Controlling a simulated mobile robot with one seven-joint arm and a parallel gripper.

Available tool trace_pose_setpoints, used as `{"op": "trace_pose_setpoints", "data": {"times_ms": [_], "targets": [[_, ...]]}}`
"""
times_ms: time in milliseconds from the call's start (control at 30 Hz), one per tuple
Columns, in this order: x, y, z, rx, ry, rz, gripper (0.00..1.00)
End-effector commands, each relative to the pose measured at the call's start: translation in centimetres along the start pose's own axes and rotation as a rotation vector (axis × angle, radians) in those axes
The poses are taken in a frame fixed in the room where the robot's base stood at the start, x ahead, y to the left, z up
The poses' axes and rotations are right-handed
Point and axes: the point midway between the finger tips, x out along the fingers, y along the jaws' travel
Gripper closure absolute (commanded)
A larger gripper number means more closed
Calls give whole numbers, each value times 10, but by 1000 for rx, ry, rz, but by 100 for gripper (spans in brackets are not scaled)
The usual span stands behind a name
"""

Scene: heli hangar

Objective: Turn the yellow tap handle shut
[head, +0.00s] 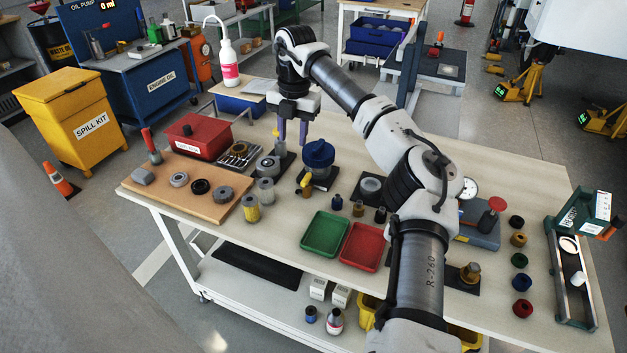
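The yellow tap handle (306,179) sits on a small brass-coloured tap at the left front of a blue-topped round unit (318,158), near the middle of the workbench. The handle looks tilted, though it is too small to tell its exact angle. My gripper (292,140) points down above the bench, behind and slightly left of the handle.
Several metal parts stand left of the tap, including a yellow-banded cylinder (252,212). A green tray (325,234) and a red tray (362,246) lie in front. A red box (197,135) is at the bench's back left. My arm spans the bench's right half.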

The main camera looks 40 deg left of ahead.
Motion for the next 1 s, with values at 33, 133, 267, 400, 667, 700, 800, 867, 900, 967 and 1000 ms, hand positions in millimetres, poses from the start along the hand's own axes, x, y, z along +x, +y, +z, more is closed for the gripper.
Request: {"op": "trace_pose_setpoints", "data": {"times_ms": [33,133,267,400,667,700,800,867,900,967,1000], "targets": [[-4,-11,7,34,-14,-33,64],[-5,-22,13,67,-24,-65,64],[7,-24,13,70,-22,-68,64],[32,-25,13,68,-19,-66,64],[88,-28,13,66,-20,-64,64],[95,-28,13,66,-19,-64,64],[110,-29,14,65,-21,-63,64],[118,-29,14,65,-21,-63,64],[121,-30,14,65,-22,-64,64],[126,-30,14,65,-22,-64,64],[128,-30,14,65,-23,-63,64]]}}
